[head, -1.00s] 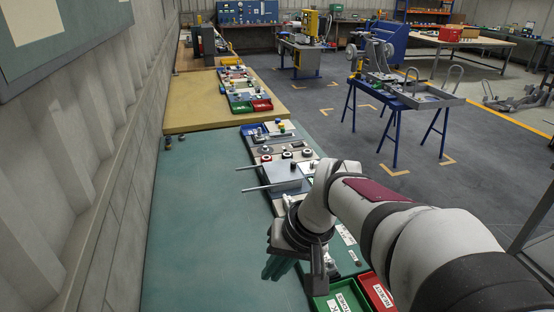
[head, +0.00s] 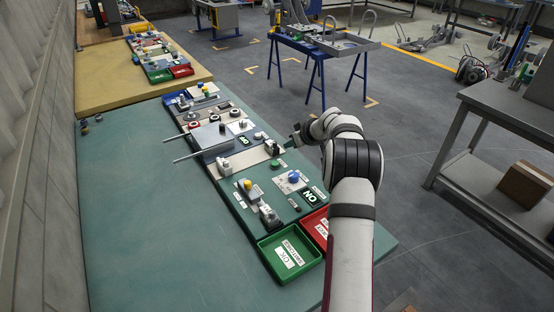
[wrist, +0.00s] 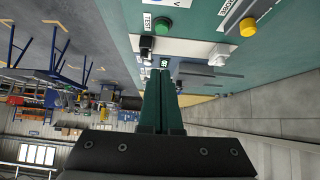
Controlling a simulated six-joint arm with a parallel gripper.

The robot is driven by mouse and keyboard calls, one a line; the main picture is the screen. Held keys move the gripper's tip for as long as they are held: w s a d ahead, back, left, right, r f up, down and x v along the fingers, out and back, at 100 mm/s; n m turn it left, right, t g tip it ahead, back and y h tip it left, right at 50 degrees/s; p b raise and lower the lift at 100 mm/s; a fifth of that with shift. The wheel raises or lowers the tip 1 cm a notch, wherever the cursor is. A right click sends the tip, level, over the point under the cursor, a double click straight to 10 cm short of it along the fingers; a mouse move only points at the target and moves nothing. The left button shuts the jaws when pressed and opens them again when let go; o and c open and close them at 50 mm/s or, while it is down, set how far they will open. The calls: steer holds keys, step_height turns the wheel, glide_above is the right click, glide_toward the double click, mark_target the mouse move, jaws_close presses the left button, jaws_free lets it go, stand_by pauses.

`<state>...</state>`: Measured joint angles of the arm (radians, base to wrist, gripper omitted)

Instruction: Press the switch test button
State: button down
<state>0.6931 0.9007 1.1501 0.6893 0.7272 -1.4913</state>
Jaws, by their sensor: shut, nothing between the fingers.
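The green button (wrist: 162,25) has a "TEST" label beside it in the wrist view. It also shows in the head view as a small green cap (head: 277,163) on the teal panel. My gripper (wrist: 163,73) has its two green fingers shut together with nothing between them. In the head view my gripper (head: 291,138) is at the panel's right edge, above and to the right of the green button, and apart from it. A black-and-white switch part (wrist: 146,47) lies between fingertips and button in the wrist picture.
A yellow button (head: 248,184) and a blue knob (head: 294,176) stand on the same panel. A green tray (head: 264,246) and a red tray (head: 306,222) are at its near end. A grey plate with two rods (head: 207,137) is farther along.

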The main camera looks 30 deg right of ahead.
glide_above(276, 165)
steer(key=f, duration=0.7)
steer(key=shift+s+d, duration=0.1)
steer(key=shift+s, duration=0.3)
step_height(276, 165, down, 3)
steer(key=shift+w+f, duration=0.1)
steer(key=shift+f, duration=0.45)
steer(key=shift+f, duration=1.15)
step_height(276, 165, up, 5)
steer(key=shift+d+r, duration=0.1)
steer(key=shift+r, duration=0.1)
steer(key=v, duration=0.9)
steer(key=shift+s+r, duration=0.2)
steer(key=shift+s, duration=0.05)
